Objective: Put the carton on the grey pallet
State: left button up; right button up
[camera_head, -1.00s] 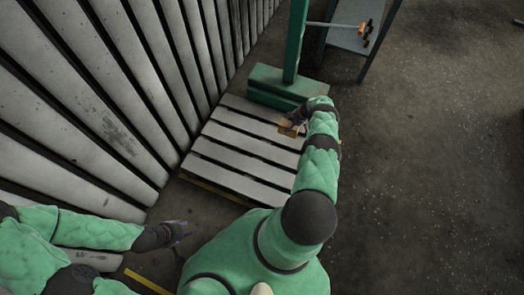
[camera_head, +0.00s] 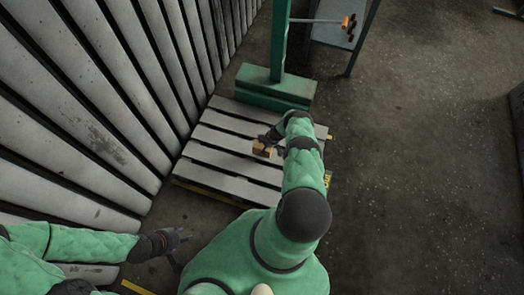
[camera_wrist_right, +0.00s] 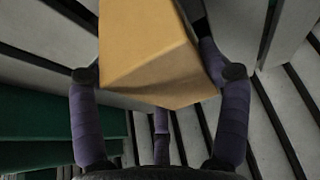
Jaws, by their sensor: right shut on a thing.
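The carton (camera_head: 262,149) is a small tan box held in my right gripper (camera_head: 268,142), over the slats of the grey pallet (camera_head: 217,165). In the right wrist view the carton (camera_wrist_right: 155,50) sits between the purple fingers, which are shut on it. Pallet slats (camera_wrist_right: 270,118) show beyond it. I cannot tell whether the carton is touching the pallet or how high above it is. My left gripper (camera_head: 178,240) is off the pallet, at its near left, with nothing visible in it; its finger opening is too small to read.
A green post with a block base (camera_head: 272,88) stands at the pallet's far edge. A ribbed grey wall (camera_head: 90,120) runs along the left. A grey table (camera_head: 335,35) stands at the back. The floor (camera_head: 420,160) to the right is clear.

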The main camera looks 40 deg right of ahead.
jog(key=shift+a+f, duration=0.35)
jog(key=shift+f, duration=0.05)
jog(key=f+b, duration=0.1)
jog(key=f, duration=0.1)
jog(key=f+b, duration=0.1)
jog(key=shift+a+f+b, duration=0.2)
jog(key=shift+f+b, duration=0.15)
jog(key=shift+w+r, duration=0.1)
jog(key=o, duration=1.3)
